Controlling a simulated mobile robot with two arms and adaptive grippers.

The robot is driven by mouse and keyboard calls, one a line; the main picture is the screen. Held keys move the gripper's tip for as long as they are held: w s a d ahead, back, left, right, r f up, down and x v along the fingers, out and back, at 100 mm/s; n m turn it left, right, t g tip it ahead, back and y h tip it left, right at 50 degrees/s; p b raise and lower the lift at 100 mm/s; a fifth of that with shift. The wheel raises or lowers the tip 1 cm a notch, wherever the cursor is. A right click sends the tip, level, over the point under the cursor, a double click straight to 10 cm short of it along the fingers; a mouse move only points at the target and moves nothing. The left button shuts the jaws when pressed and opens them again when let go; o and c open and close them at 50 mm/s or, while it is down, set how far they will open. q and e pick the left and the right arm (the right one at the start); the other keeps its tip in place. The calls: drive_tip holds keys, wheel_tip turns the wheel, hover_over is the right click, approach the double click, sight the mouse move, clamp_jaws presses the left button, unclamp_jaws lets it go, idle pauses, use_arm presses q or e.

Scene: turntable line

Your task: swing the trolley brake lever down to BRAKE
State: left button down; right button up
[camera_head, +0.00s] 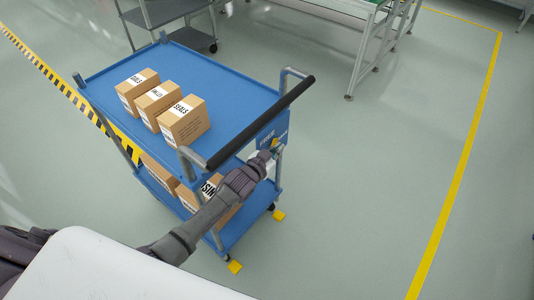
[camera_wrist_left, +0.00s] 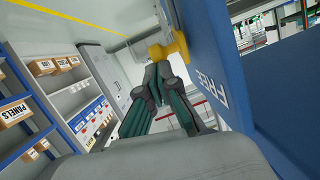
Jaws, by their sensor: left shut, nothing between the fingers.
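The blue trolley (camera_head: 222,82) stands in front of me, with a black push handle (camera_head: 262,118) at its near right end. A blue plate (camera_head: 264,140) marked FREE hangs below the handle; it fills the right of the left wrist view (camera_wrist_left: 208,60). The yellow brake lever (camera_head: 275,144) is at this plate and also shows in the left wrist view (camera_wrist_left: 174,48). My left gripper (camera_head: 271,151) is shut and empty, its fingertips right at the lever; I cannot tell whether they touch it. The lever's far part is hidden by the plate. My right gripper is out of view.
Several cartons (camera_head: 183,120) stand on the trolley's two decks. Yellow wedges (camera_head: 235,267) lie on the floor by its near wheels. A grey cart (camera_head: 165,12) and a green-topped table (camera_head: 350,8) stand behind. The floor to the right is clear.

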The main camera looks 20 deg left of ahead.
use_arm(q)
drive_tip(key=g+p, duration=0.1)
drive_tip(key=w+p, duration=0.1)
drive_tip(key=w+g+p, duration=0.1)
drive_tip(key=p, duration=0.1)
drive_tip(key=shift+d+r+g+y, duration=0.3)
drive_tip(key=shift+w+d+f+g, duration=0.1)
drive_tip(key=shift+w+f+g, duration=0.15)
drive_tip(key=shift+w+g, duration=0.15)
drive_tip(key=shift+w+d+f+g+y+b, duration=0.15)
drive_tip(key=shift+w+f+b, duration=0.1)
drive_tip(key=shift+f, duration=0.25)
drive_tip(key=shift+w+d+f+g+y+b, duration=0.15)
drive_tip(key=shift+w+f+b, duration=0.1)
drive_tip(key=shift+f, duration=0.2)
drive_tip(key=shift+w+d+f+b, duration=0.15)
drive_tip(key=shift+w+f+b, duration=0.2)
drive_tip(key=shift+w+b, duration=0.25)
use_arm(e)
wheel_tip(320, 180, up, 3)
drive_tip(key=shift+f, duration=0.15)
use_arm(q)
drive_tip(key=shift+s, duration=0.2)
drive_tip(key=shift+s+a+f+p, duration=0.25)
drive_tip(key=shift+s+f+p, duration=0.05)
drive_tip(key=shift+s, duration=0.25)
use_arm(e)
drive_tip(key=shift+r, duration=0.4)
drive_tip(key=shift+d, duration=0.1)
